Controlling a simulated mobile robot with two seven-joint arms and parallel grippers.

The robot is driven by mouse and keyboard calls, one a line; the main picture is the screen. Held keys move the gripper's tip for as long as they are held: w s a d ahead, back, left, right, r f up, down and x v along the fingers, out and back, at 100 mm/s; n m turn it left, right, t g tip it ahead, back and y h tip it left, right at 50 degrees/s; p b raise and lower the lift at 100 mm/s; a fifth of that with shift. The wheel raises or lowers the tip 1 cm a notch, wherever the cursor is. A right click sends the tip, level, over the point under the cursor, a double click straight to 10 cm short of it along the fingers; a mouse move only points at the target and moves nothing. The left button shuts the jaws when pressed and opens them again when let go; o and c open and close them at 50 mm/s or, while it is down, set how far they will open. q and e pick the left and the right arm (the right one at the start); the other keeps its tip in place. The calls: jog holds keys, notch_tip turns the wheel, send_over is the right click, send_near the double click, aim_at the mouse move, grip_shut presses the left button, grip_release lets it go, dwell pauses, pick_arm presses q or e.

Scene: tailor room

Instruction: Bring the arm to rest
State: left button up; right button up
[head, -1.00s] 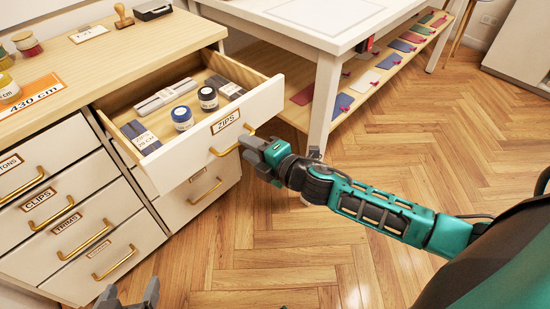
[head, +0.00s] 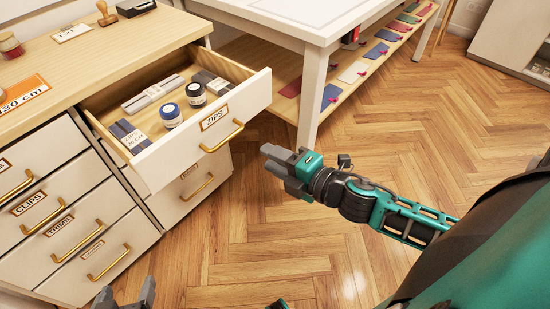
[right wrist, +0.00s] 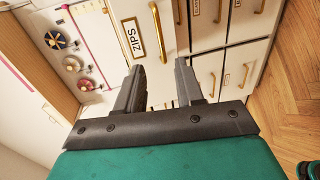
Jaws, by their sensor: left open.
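My right gripper (head: 279,168) is in the middle of the head view, apart from the gold handle (head: 222,137) of the open ZIPS drawer (head: 250,100). In the right wrist view its two fingers (right wrist: 160,85) stand apart with nothing between them. The ZIPS label (right wrist: 132,38) and handle (right wrist: 157,30) lie beyond the fingertips. My left gripper (head: 127,297) shows at the bottom edge of the head view, fingers spread and empty; most of the left arm is out of view.
The drawer juts out, holding a blue-lidded jar (head: 171,116), a black-lidded jar (head: 196,94) and zip packs (head: 152,94). Closed drawers (head: 90,255) lie left. A white table (head: 318,60) with a low shelf stands behind. The wooden floor (head: 430,130) is clear around my right arm.

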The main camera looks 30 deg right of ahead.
pick_arm(q)
jog(key=shift+a+r, duration=0.1)
jog(key=shift+r, duration=0.05)
jog(key=shift+y, duration=0.3)
jog(key=a+r+p, duration=0.1)
jog(key=p, duration=0.1)
jog(key=r+p, duration=0.1)
jog(key=p, duration=0.2)
jog(key=s+a+r+p, duration=0.1)
jog(key=r+p, duration=0.1)
jog(key=shift+a+p, duration=0.3)
jog(key=shift+p, duration=0.1)
pick_arm(e)
jog(key=s+a+f+m+g+h, duration=0.3)
jog(key=s+m, duration=0.6)
jog(key=m, duration=1)
jog(key=shift+a+f+m+g, duration=0.3)
jog(key=shift+f+g, duration=0.1)
jog(key=shift+f, duration=0.2)
pick_arm(q)
jog(key=shift+s+d+f, duration=0.1)
jog(key=shift+s+d, duration=0.05)
jog(key=shift+s, duration=0.05)
